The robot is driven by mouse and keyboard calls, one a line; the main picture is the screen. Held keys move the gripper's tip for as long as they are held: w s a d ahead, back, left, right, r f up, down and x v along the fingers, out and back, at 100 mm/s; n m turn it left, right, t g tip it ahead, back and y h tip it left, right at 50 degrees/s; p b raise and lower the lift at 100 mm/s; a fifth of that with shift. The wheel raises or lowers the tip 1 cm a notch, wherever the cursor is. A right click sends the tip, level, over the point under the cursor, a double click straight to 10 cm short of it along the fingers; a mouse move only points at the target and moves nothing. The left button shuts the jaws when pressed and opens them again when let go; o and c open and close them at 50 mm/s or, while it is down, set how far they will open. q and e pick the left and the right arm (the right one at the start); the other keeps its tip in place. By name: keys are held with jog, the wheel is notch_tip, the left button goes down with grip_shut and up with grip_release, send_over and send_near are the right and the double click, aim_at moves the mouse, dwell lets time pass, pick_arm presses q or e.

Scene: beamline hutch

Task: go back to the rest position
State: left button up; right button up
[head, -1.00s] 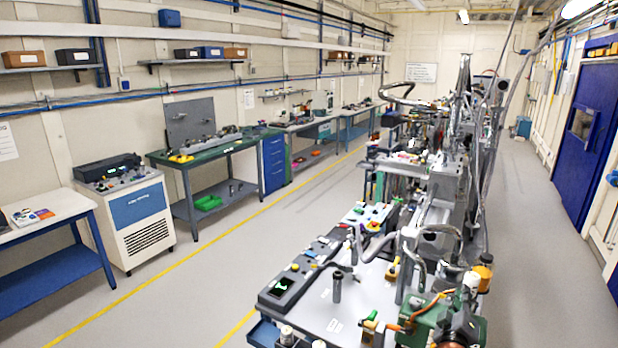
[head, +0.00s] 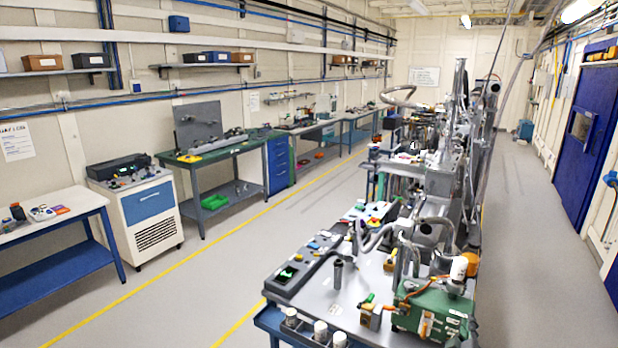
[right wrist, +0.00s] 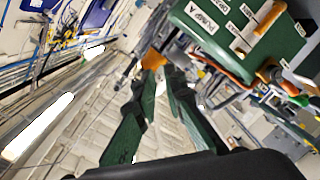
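My right gripper (right wrist: 162,82) shows in the right wrist view as two dark green fingers, apart with pale background visible between them. A green box labelled PUMP A (right wrist: 240,35) is at the upper right of that view. The green pump box also shows in the head view (head: 432,306), at the near right end of the bench. My left gripper is not in view.
The grey bench (head: 315,300) carries a black control box (head: 292,275), a dark upright cylinder (head: 338,274) and several white-capped bottles at its front. A white cabinet (head: 140,212) and a blue table (head: 70,260) stand left. Clear floor (head: 190,285) lies between.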

jog(key=s+a+f+m+g+y, duration=0.1)
jog(key=s+f+g+y, duration=0.15)
jog(key=s+f, duration=0.85)
jog(key=s+f+m+g+y, duration=0.1)
jog(key=s+f+g, duration=0.2)
jog(key=s+f, duration=0.75)
jog(key=s+a+f+m+g+y, duration=0.1)
jog(key=s+a+f+g, duration=0.15)
jog(key=s+f, duration=0.35)
jog(key=s+a+f+g+y, duration=0.1)
jog(key=s+a+f+y, duration=0.15)
jog(key=s, duration=0.65)
jog(key=s+a+f+m+g+y, duration=0.1)
jog(key=s+a+f+g, duration=0.15)
jog(key=s+f, duration=0.35)
jog(key=s+a+f, duration=0.1)
jog(key=s+f, duration=0.1)
jog(key=f, duration=1.2)
jog(key=s+a+f, duration=0.1)
jog(key=s+f, duration=0.1)
jog(key=f, duration=1.2)
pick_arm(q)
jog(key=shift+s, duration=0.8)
pick_arm(e)
jog(key=s+f+n+g, duration=0.1)
jog(key=s+f+g, duration=0.1)
jog(key=s+f, duration=1.6)
jog(key=shift+s+d, duration=0.2)
jog(key=shift+s, duration=0.45)
